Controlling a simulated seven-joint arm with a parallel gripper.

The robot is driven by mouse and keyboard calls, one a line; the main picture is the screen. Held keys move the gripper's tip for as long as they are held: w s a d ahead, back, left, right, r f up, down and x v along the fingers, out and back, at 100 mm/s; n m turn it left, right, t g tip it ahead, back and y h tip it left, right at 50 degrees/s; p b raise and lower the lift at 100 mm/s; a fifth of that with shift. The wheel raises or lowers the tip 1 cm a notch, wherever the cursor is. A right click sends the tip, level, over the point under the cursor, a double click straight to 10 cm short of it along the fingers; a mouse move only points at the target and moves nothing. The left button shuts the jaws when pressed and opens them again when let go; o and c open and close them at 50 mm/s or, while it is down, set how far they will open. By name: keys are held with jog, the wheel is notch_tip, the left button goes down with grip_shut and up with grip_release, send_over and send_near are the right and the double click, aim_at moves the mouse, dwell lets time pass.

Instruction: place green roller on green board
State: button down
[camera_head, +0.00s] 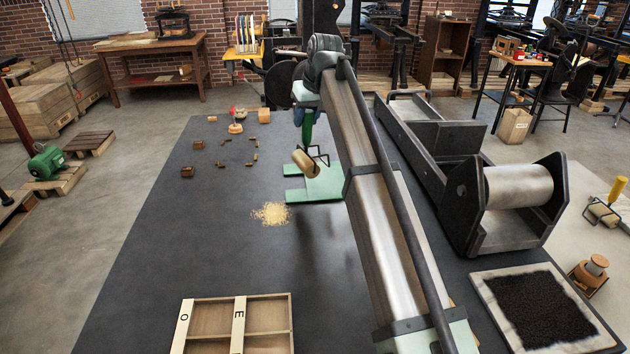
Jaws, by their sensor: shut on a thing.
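The green roller has a green handle (307,128) and a tan cylinder (305,163) on a dark wire frame. My gripper (306,105) is shut on the handle from above, and the cylinder hangs tilted below it. The green board (322,188) is flat and notched on its left side; it lies on the dark table, with its right part hidden behind my arm. In the picture the cylinder overlaps the board's upper left area. I cannot tell whether it touches the board or hangs above it.
A dark press with a metal cylinder (518,191) stands right of my arm. Small brown blocks (187,171) and a red-topped item (235,122) lie at the back left. Yellow grains (271,214) lie left of the board. A wooden tray (263,318) is at the front. The table's left middle is clear.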

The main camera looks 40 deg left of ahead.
jog(key=w+a+r, duration=0.2)
jog(key=w+a, duration=0.2)
notch_tip(320, 180, down, 10)
jog(key=shift+w+d+t, duration=0.15)
jog(key=shift+d+t, duration=0.1)
jog(key=shift+t, duration=0.05)
dwell(0.3)
jog(key=shift+f+n, duration=0.3)
jog(key=shift+f, duration=0.1)
